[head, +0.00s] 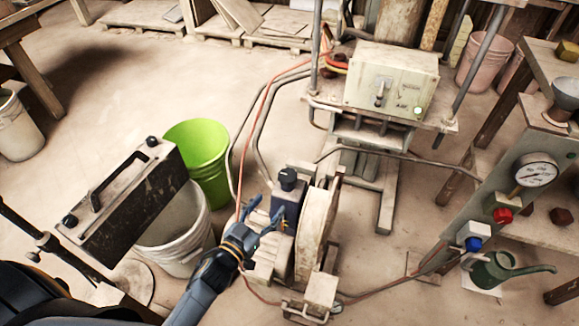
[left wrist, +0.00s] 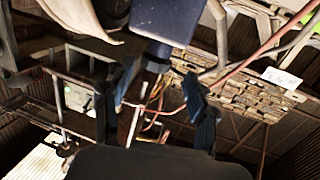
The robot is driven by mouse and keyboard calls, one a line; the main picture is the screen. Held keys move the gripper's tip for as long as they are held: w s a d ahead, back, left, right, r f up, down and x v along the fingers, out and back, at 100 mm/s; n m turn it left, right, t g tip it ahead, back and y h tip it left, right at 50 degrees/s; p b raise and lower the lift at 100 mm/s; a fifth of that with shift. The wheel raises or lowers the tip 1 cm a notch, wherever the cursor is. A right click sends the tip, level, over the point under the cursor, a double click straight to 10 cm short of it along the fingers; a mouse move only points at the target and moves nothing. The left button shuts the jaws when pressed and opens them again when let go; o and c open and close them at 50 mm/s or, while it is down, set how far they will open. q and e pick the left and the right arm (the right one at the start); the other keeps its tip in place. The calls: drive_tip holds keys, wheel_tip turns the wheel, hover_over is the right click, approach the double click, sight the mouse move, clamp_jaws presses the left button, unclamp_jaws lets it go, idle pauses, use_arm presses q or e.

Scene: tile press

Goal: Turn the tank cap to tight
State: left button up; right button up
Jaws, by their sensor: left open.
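A black cap (head: 288,179) sits on top of a small dark blue tank (head: 287,206) beside a pale wheel-like part, near the middle of the head view. My left gripper (head: 265,211) is open just left of and below the cap, its fingers pointing up toward the tank. No contact with the cap is clear. In the left wrist view the blue tank (left wrist: 168,18) is at the top, with a dark piece, apparently the cap, under it. The left gripper's two fingers (left wrist: 164,97) stand apart below that piece, with nothing between them. My right gripper is not in view.
A dark box with a handle (head: 125,205), a white bucket (head: 178,228) and a green bucket (head: 200,160) stand left of the tank. A machine with a control box (head: 391,84) stands behind. A gauge panel (head: 500,195) is at right. Hoses run across the floor.

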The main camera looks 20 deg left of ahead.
sight(292, 169)
use_arm(q)
drive_tip(key=shift+t, duration=0.4)
drive_tip(key=x, duration=0.4)
drive_tip(key=r+b+x, duration=0.1)
drive_tip(key=x, duration=0.4)
drive_tip(key=r+b+x, duration=0.1)
drive_tip(key=x, duration=0.3)
drive_tip(key=shift+w+d+r, duration=0.1)
drive_tip(key=shift+w+r, duration=0.05)
drive_tip(key=shift+w, duration=0.1)
drive_tip(key=shift+w+d, duration=0.15)
drive_tip(key=shift+w, duration=0.35)
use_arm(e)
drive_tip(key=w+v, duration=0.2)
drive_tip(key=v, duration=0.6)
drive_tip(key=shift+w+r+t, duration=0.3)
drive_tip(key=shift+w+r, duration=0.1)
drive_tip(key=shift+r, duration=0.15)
use_arm(q)
drive_tip(key=c, duration=0.9)
drive_tip(key=shift+c, duration=0.6)
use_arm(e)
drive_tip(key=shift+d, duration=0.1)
use_arm(q)
drive_tip(key=shift+f, duration=0.2)
drive_tip(key=shift+c, duration=0.7)
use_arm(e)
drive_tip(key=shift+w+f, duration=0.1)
